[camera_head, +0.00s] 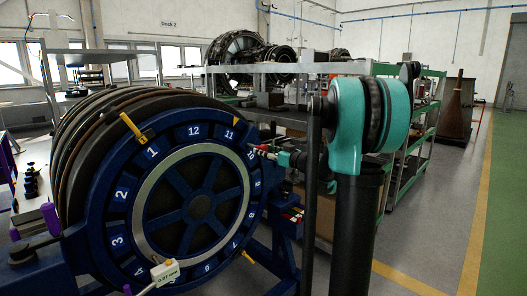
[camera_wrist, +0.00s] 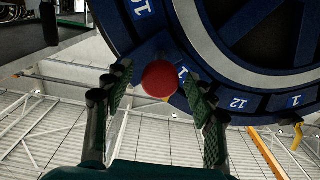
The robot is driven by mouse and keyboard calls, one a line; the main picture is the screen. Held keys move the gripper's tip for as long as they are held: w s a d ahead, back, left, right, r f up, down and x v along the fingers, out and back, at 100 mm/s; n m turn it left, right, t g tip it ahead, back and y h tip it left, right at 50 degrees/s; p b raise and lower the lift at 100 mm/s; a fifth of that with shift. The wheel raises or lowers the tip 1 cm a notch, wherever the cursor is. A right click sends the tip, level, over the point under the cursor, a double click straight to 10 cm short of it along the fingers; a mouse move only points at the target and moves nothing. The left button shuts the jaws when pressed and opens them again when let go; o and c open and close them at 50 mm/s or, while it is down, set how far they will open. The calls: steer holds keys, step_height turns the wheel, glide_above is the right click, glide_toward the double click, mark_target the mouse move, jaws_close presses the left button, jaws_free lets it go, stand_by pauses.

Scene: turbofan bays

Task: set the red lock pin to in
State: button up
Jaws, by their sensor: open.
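The red lock pin (camera_wrist: 160,80) shows its round red knob end-on in the wrist view, at the rim of the blue numbered ring (camera_wrist: 212,88). My gripper (camera_wrist: 159,76) has one finger on each side of the knob, with the fingers spread apart. Whether a finger touches the knob I cannot tell. In the head view my gripper (camera_head: 281,157) is at the right edge of the ring (camera_head: 107,208), near the 10 and 11 marks. The pin is small and partly hidden there, so its depth is unclear.
A yellow clamp (camera_head: 131,126) sits on the ring's upper left rim. A white tag (camera_head: 165,271) reading 0.07 mm is at its bottom. Purple-handled parts (camera_head: 50,216) stand at left. A green-framed shelf (camera_head: 407,150) stands behind my arm. Floor at right is clear.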

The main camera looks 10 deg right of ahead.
steer(key=shift+w+a, duration=0.35)
steer(key=shift+w, duration=0.15)
jaws_close()
